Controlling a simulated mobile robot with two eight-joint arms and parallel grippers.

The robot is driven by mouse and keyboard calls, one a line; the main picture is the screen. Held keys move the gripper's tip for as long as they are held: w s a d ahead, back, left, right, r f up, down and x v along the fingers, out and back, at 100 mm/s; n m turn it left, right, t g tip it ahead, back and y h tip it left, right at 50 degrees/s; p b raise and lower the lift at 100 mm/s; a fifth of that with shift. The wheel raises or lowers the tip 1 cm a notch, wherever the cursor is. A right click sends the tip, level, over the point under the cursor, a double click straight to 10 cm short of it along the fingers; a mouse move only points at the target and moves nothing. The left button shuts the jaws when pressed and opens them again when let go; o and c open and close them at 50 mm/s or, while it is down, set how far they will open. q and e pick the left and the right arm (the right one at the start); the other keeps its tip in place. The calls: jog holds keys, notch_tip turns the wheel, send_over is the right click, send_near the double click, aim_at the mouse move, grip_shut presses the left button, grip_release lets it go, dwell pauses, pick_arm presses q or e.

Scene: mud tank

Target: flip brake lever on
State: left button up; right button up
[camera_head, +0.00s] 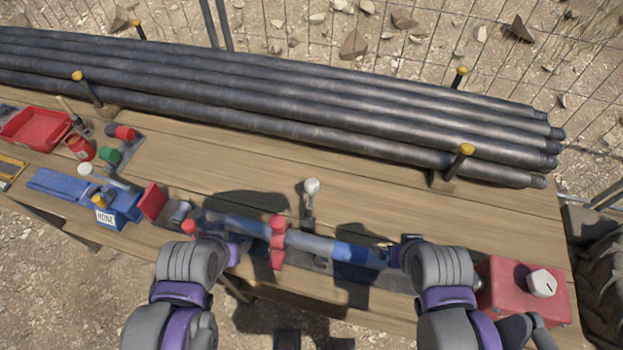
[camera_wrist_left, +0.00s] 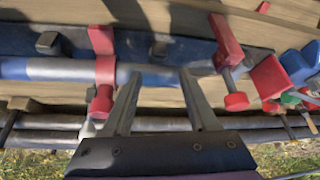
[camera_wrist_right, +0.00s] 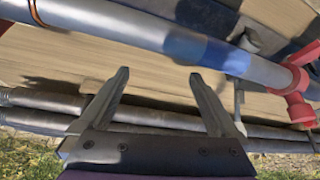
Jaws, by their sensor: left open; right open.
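A lever with a pale ball knob (camera_head: 312,186) stands at the middle of the bench, just behind the clamped pipe. I take it to be the brake lever; it also shows in the right wrist view (camera_wrist_right: 240,65), beside the pipe. The pipe (camera_head: 310,243), grey with blue bands, lies in red clamps (camera_head: 277,240) along the front of the bench. My left gripper (camera_head: 233,245) is open near the pipe, left of the lever. My right gripper (camera_head: 388,250) is open near the pipe's right part, right of the lever. Both look empty in the wrist views.
Several long dark pipes (camera_head: 270,105) lie across the back of the bench, between yellow-capped posts (camera_head: 466,150). A red box (camera_head: 505,290) with a white knob (camera_head: 542,283) is at the right. A red tray (camera_head: 35,128) and a blue box (camera_head: 118,208) are at the left.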

pick_arm(q)
jog(key=shift+s+a, duration=0.15)
jog(key=shift+a, duration=0.1)
jog(key=shift+c, duration=0.3)
